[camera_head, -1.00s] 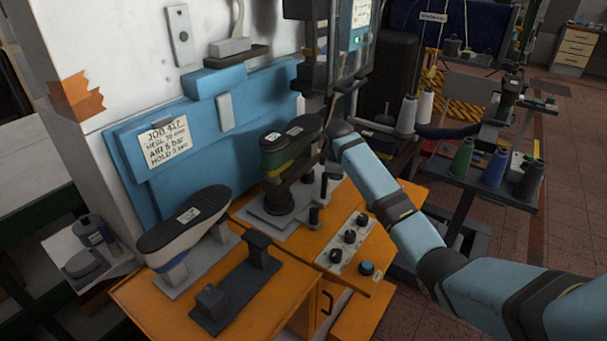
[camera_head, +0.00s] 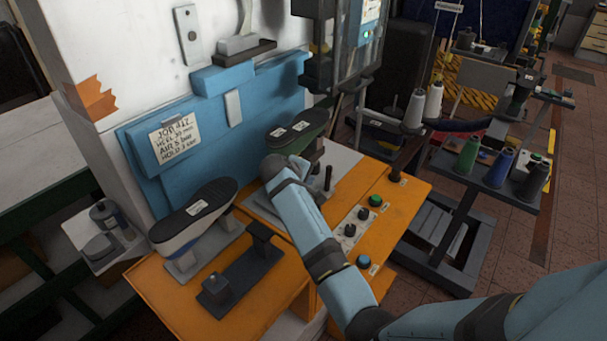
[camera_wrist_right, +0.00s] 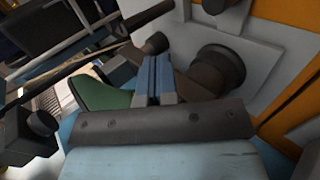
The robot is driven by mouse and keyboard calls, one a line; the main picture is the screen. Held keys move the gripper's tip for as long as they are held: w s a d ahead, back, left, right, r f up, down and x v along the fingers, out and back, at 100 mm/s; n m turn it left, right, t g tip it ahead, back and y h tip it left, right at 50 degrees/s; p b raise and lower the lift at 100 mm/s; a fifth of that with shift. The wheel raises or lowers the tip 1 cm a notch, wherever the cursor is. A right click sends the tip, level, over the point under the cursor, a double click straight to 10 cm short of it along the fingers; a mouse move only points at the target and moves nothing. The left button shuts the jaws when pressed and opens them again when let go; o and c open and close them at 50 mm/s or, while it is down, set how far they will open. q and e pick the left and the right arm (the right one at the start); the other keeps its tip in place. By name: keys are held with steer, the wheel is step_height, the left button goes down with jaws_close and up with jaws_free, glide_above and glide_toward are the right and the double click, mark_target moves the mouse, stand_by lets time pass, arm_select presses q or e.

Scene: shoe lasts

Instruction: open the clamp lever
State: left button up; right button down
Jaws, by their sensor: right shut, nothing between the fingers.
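A green and black shoe last (camera_head: 298,130) sits on its stand on the orange bench; it also shows in the wrist view (camera_wrist_right: 98,92). A thin dark upright lever (camera_head: 328,178) stands beside that stand, just right of my right wrist; I cannot tell for sure that it is the clamp lever. My right gripper (camera_wrist_right: 155,78) is shut and empty, close to the dark clamp parts and a round brown post (camera_wrist_right: 222,68) in the wrist view. I cannot tell whether it touches them. In the head view my wrist hides the fingers and the stand's lower part. My left gripper is not in view.
A second black shoe last (camera_head: 195,215) stands at the front left, beside a dark fixture (camera_head: 240,270). A button panel (camera_head: 352,228) and a brown upright handle (camera_head: 405,160) lie to the right. A blue backboard (camera_head: 240,120) closes the rear. Thread cones (camera_head: 415,108) stand further right.

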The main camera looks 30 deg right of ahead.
mark_target(327, 176)
steer(key=w+d+f, duration=0.1)
steer(key=d, duration=0.1)
steer(key=w+d+f, duration=0.1)
steer(key=d, duration=0.2)
steer(key=w+d+f+p, duration=0.1)
steer(key=d+f, duration=0.1)
steer(key=shift+d, duration=0.2)
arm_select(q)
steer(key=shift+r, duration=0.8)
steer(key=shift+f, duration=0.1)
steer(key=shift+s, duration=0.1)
arm_select(e)
steer(key=shift+w, duration=0.15)
